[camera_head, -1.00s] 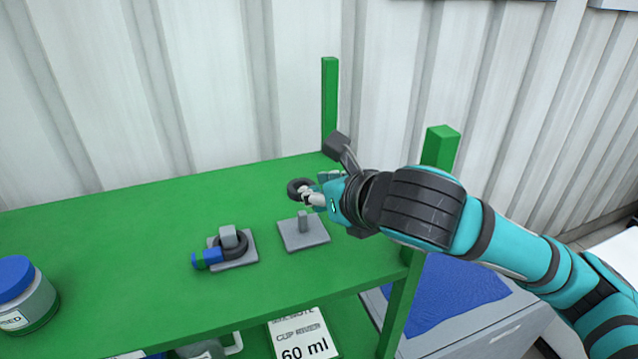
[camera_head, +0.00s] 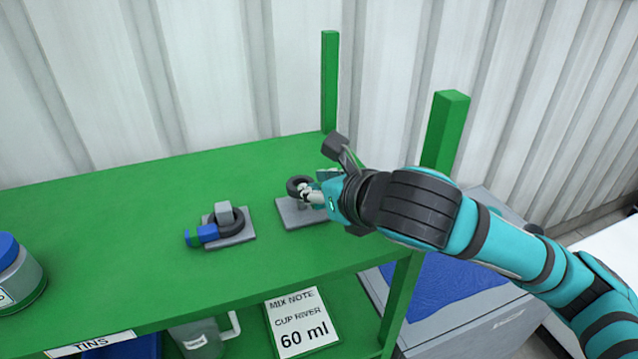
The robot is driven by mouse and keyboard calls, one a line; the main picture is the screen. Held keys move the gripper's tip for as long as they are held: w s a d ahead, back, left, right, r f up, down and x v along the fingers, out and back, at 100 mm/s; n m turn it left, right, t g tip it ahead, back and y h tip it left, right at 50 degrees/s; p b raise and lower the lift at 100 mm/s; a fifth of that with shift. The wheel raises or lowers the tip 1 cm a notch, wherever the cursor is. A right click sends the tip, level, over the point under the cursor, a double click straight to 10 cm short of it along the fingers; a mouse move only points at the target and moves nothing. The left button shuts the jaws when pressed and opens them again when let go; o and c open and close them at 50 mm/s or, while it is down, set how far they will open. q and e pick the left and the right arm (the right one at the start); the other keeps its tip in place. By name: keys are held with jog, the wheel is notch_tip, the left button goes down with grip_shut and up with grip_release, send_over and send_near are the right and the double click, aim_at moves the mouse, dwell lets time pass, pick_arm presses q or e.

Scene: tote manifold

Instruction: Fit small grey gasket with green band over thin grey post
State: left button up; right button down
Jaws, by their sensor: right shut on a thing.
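My right gripper (camera_head: 312,192) is shut on a small dark grey ring, the gasket (camera_head: 296,184), and holds it by its right side. No green band can be made out on it from here. The thin grey post (camera_head: 303,204) stands on a flat grey base plate (camera_head: 291,217) on the green shelf. The ring is right at the post's top in the picture, and the fingers hide part of the post. I cannot tell whether the ring is around the post or just above or behind it. My left gripper is out of view.
A thicker grey post (camera_head: 223,209) on a second plate has a dark ring with a blue tab (camera_head: 206,233) around it. A blue-lidded jar (camera_head: 18,275) stands at the left. A green upright (camera_head: 442,135) rises beside my right arm.

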aim_at(319, 205)
jog(key=shift+f+b, duration=0.9)
jog(key=shift+f, duration=0.85)
jog(key=c, duration=1.1)
grip_release()
